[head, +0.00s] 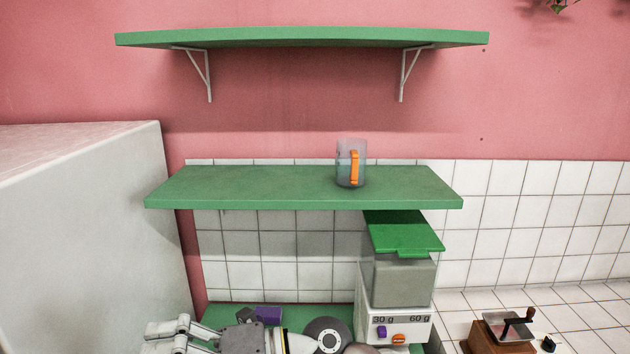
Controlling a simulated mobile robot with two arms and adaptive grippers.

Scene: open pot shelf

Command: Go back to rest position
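One of my grippers (158,338) shows at the bottom left, its fingers pointing left. Its arm runs off to the right along the lower edge, so I take it to be my right one. The fingers are partly cut off by the frame edge, and I cannot tell whether they are open or shut. Nothing is seen held in them. My other gripper is not in view. A clear jug (344,172) with an orange handle stands upright on the middle green shelf (240,185), well above and apart from the gripper.
A scale-like canister (397,285) with a green lid stands below the shelf's right end, close to my arm. A wooden grinder (497,335) is at lower right. A white block (90,240) fills the left. The upper shelf (300,37) is empty.

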